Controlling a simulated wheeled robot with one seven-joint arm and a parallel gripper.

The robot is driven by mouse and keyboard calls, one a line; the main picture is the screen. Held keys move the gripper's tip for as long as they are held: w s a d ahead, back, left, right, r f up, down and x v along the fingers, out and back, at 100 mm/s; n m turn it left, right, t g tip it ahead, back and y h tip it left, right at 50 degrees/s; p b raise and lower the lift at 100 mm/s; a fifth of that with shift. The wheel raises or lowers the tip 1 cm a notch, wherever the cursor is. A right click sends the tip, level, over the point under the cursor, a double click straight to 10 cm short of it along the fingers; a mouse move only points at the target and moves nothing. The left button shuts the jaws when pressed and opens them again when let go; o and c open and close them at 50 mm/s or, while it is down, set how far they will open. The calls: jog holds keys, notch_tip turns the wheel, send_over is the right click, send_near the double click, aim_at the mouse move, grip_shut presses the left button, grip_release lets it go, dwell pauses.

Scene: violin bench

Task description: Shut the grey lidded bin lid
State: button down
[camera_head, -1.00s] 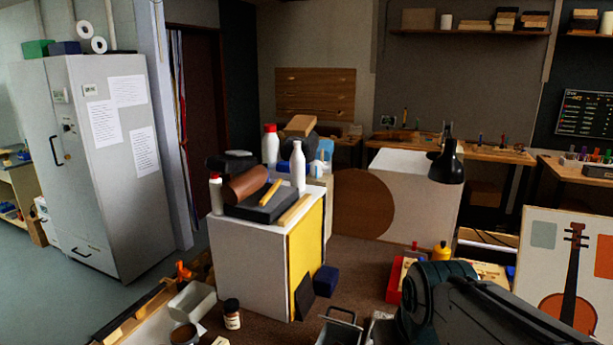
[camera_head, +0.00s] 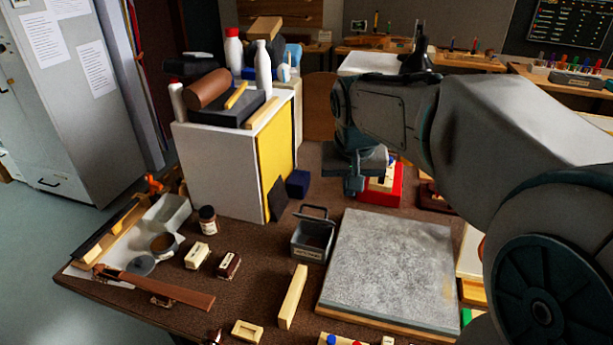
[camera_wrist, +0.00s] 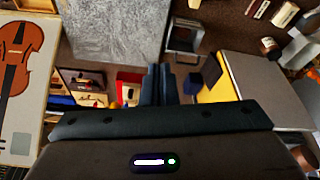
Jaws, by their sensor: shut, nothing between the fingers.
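The grey lidded bin (camera_head: 311,240) stands on the brown bench top, left of the grey stone slab. Its lid (camera_head: 318,213) is raised at the back, and the dark inside shows. The bin also shows in the wrist view (camera_wrist: 185,38), just beyond the fingers. My gripper (camera_head: 354,188) is above the bench, behind and to the right of the bin, apart from it. In the wrist view the two fingers (camera_wrist: 158,70) are together with nothing between them.
The stone slab (camera_head: 392,265) lies right of the bin. A wooden block (camera_head: 292,297) lies in front of it. A dark blue box (camera_head: 298,184) and a white cabinet (camera_head: 222,170) with items on top stand behind left. A red tray (camera_head: 383,188) is near my gripper.

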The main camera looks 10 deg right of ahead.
jog(key=w+a+f+m+b, duration=0.15)
jog(key=w+f, duration=0.45)
jog(key=w, duration=0.7)
jog(key=w+a+f+m+b, duration=0.1)
jog(key=w+f+m+b, duration=0.3)
jog(key=w, duration=0.8)
jog(key=shift+s+a+f+n+p, duration=0.1)
jog(key=shift+f+n+p, duration=0.4)
jog(key=shift+f, duration=1.7)
jog(key=shift+s+a+f+n+p, duration=0.1)
jog(key=shift+f+n+p, duration=0.3)
jog(key=shift+f, duration=1.75)
jog(key=shift+s+a+f+n+p, duration=0.2)
jog(key=shift+f+p, duration=0.5)
jog(key=shift+f, duration=1.5)
jog(key=shift+w+d, duration=0.1)
jog(key=shift+w, duration=0.05)
jog(key=shift+f+b, duration=0.15)
jog(key=shift+b, duration=0.45)
jog(key=shift+s+b, duration=0.3)
jog(key=shift+b, duration=0.4)
